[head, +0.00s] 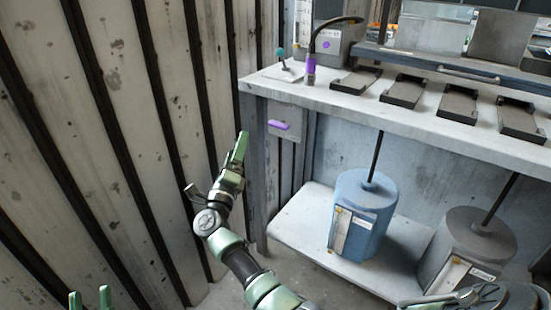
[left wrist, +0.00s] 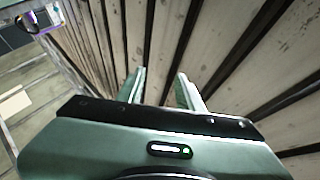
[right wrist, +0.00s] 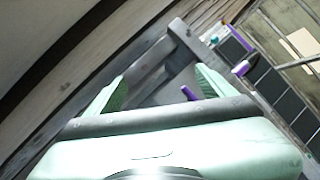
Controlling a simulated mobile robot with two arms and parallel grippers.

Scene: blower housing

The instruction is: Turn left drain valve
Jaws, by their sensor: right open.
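A small purple handle (head: 279,125) sits on a grey panel under the left end of the bench top; in the right wrist view the purple handle (right wrist: 188,93) shows beside the right-hand finger, beyond the gripper. Nothing marks it as the left drain valve, so I cannot tell for sure. My right gripper (head: 241,146) is left of it, apart from it; in the right wrist view the gripper (right wrist: 160,76) is open and empty. My left gripper (head: 90,293) is at the bottom left; in the left wrist view the gripper (left wrist: 160,74) is open and empty, facing the slatted wall.
The slatted wall (head: 125,60) fills the left side. On the bench (head: 300,92) stand a purple fitting with a black hose (head: 310,66), a teal-knobbed lever (head: 281,54) and several dark trays (head: 402,90). A blue canister (head: 368,205) and grey canister (head: 468,238) stand on the lower shelf.

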